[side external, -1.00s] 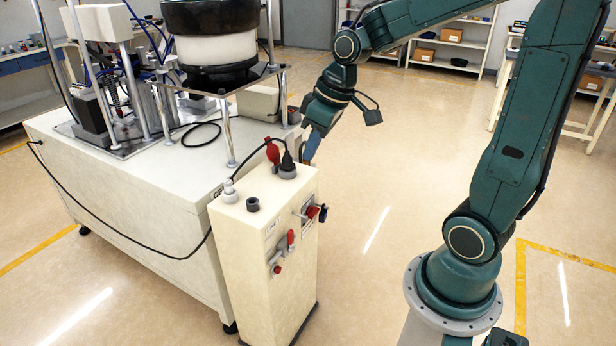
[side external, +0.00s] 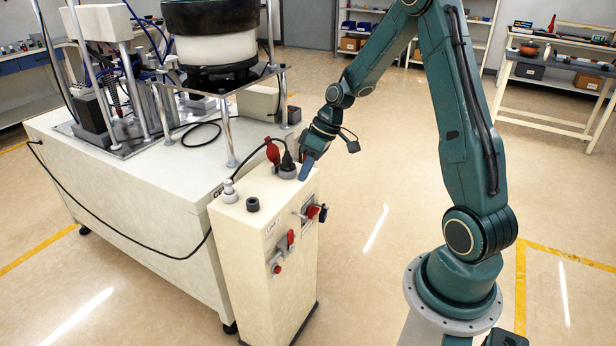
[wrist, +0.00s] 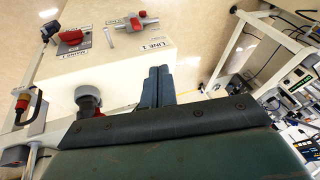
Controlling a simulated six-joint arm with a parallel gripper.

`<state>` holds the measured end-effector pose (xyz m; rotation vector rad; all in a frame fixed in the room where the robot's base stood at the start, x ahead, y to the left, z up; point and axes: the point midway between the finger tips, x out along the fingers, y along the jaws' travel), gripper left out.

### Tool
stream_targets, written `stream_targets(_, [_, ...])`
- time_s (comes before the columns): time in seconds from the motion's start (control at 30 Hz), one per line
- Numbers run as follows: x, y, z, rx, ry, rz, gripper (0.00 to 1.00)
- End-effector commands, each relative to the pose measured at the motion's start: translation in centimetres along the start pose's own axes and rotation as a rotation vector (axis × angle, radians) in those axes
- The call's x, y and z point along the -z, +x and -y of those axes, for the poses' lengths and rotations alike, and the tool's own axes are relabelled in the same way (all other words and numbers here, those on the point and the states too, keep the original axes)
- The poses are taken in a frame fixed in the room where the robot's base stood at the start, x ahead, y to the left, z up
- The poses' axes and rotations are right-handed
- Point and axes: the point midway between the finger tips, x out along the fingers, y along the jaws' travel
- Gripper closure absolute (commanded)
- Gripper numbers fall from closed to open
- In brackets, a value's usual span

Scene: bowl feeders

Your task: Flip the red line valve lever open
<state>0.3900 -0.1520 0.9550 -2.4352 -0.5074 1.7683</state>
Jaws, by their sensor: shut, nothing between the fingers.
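The red valve lever (side external: 291,238) sits on a grey valve body on the left front face of the cream cabinet (side external: 268,290), beside a line label. In the wrist view the red lever (wrist: 142,19) is at the top, with "LINE 1" printed below it. My gripper (side external: 302,172) is above and behind the valve, near the cabinet's top right edge in the side view, and apart from the lever. In the wrist view its fingers (wrist: 157,83) are together, with nothing between them.
A red rotary switch (wrist: 75,37) is beside the valve in the wrist view. A grey socket with a red connector (side external: 273,152) and black cable stands on the cabinet top, close to my gripper. The bowl feeder machine (side external: 120,190) is to the left.

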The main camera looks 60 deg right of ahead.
Motion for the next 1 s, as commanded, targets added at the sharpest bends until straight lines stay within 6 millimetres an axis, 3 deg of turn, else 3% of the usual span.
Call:
stream_targets(0.6, [-4.4, 8.0, -8.1, 0.129, 0.054, -0.102, 1.0])
stream_targets(1.0, [-5.9, 10.2, -9.8, 0.158, 0.07, -0.145, 1.0])
